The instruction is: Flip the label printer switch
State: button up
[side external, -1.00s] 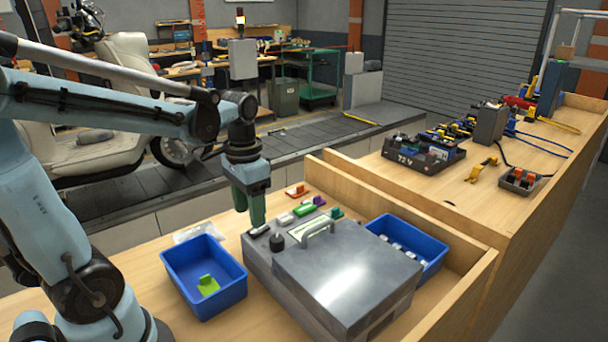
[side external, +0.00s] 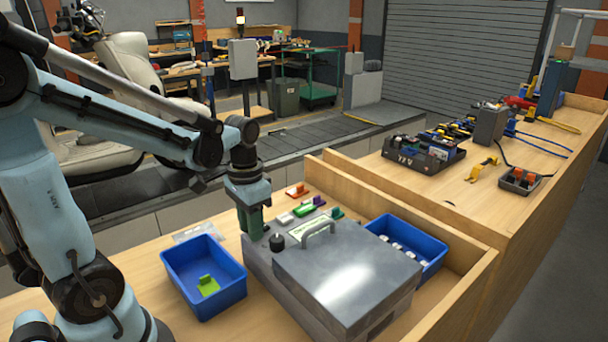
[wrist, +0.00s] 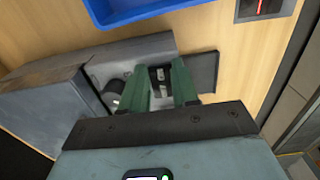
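The label printer (side external: 350,275) is a grey metal box with a lid handle and a black knob (side external: 278,242). It stands on the wooden bench. My gripper (side external: 254,234) points down at the printer's far left corner, its green fingertips at or just above the top surface. In the wrist view my gripper (wrist: 159,80) has its two fingers apart. A dark switch (wrist: 160,76) with pale marks shows between the fingertips; I cannot tell whether they touch it or which way it is tipped. The fingers hide the switch in the side view. The knob (wrist: 113,91) is beside the left finger.
A blue bin (side external: 204,278) with a green piece is left of the printer. Another blue bin (side external: 407,247) is behind it at right. Small coloured blocks (side external: 305,208) lie behind the printer. A wooden wall (side external: 400,205) edges the bench.

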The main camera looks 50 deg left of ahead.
grip_shut()
jog(key=shift+w+r+g, duration=0.1)
jog(key=shift+w+g, duration=0.2)
jog(key=shift+g, duration=0.7)
jog(key=shift+w+r+g, duration=0.1)
jog(key=shift+w+g, duration=0.15)
jog(key=shift+g, duration=0.75)
jog(key=o, duration=0.7)
grip_release()
jog(key=shift+c, duration=0.2)
jog(key=v, duration=1.2)
